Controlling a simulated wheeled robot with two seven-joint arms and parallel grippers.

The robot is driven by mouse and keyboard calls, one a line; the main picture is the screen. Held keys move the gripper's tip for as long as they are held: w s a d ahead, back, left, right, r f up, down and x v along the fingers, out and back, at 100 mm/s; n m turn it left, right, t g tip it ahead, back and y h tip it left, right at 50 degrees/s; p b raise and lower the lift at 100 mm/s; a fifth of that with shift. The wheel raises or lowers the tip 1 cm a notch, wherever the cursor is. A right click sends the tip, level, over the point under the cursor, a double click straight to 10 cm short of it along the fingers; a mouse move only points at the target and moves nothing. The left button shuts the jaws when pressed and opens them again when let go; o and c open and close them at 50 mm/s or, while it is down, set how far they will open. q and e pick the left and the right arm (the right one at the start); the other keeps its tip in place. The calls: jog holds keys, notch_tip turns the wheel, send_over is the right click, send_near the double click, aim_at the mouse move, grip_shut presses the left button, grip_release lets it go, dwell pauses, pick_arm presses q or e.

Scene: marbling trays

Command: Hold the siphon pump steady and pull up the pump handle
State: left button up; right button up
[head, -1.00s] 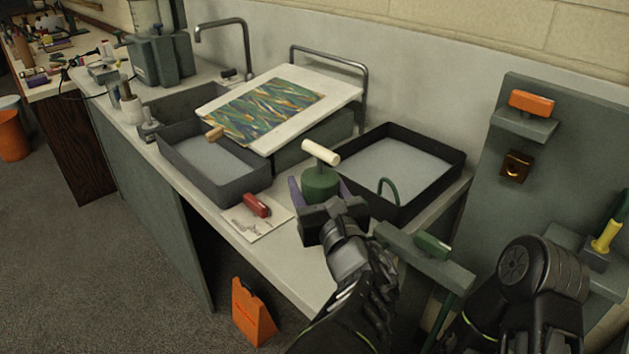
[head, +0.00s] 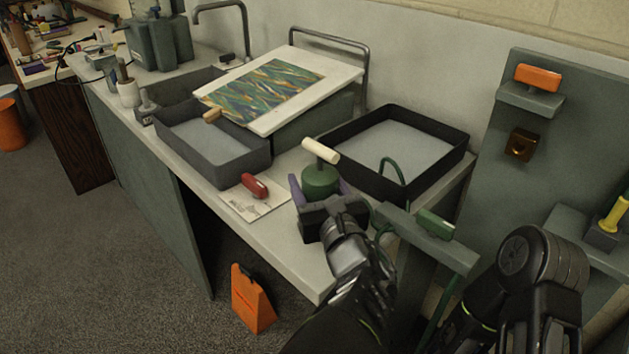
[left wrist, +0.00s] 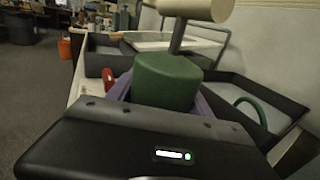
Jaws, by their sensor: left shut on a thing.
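My left gripper (head: 319,188) is shut on the pump body, with a purple finger on each side. In the left wrist view the green body (left wrist: 166,82) is between the fingers, and the handle (left wrist: 192,9) is partly cut off at the top. Nothing holds the handle. My right arm shows at lower right, but its gripper is out of view.
A dark green hose (head: 394,168) arches over the right tray's near rim. A red-handled tool (head: 254,186) lies on a white card. A second tray (head: 258,160) and a tilted board with a marbled sheet (head: 262,95) stand behind. A grey wall panel (head: 562,160) rises at right.

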pick_arm(q)
jog(key=shift+f+b, duration=0.55)
jog(key=shift+f, duration=0.4)
jog(key=o, duration=1)
jog(key=c, duration=1)
